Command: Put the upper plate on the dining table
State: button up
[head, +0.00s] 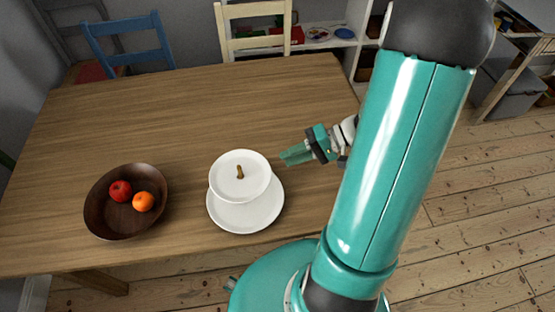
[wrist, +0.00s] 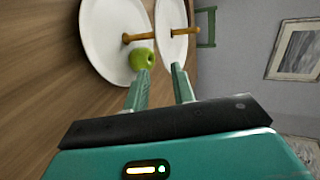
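The white upper plate (head: 228,186) sits above a larger white lower plate (head: 252,215), near the front edge of the wooden dining table (head: 190,115). A brown wooden knob (head: 239,172) shows at its middle. The wrist view is turned sideways; there the upper plate (wrist: 171,16) stands apart from the lower plate (wrist: 103,35) on a wooden post (wrist: 152,35). A green apple (wrist: 143,59) lies on the lower plate, hidden in the head view. My gripper (head: 287,157) is right of the plates, its fingers (wrist: 162,71) apart and empty, pointing towards them.
A dark wooden bowl (head: 105,215) with a red apple (head: 120,191) and an orange (head: 143,201) stands left of the plates. The table behind them is bare. A blue chair (head: 127,45) and a cream chair (head: 255,28) stand at the far edge.

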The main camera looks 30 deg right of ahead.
jog(key=v, duration=0.8)
jog(key=s+a+r+n+t+h, duration=0.1)
jog(key=s+a+r+n+h, duration=0.2)
jog(key=a+r+h, duration=0.9)
jog(key=a+r, duration=0.3)
jog(key=a, duration=0.2)
jog(key=shift+a+r+n+t, duration=0.2)
jog(key=shift+r+n+t, duration=0.1)
jog(key=shift+r, duration=0.1)
jog(key=shift+s, duration=0.1)
dwell(0.7)
grip_shut()
jog(key=shift+a, duration=0.1)
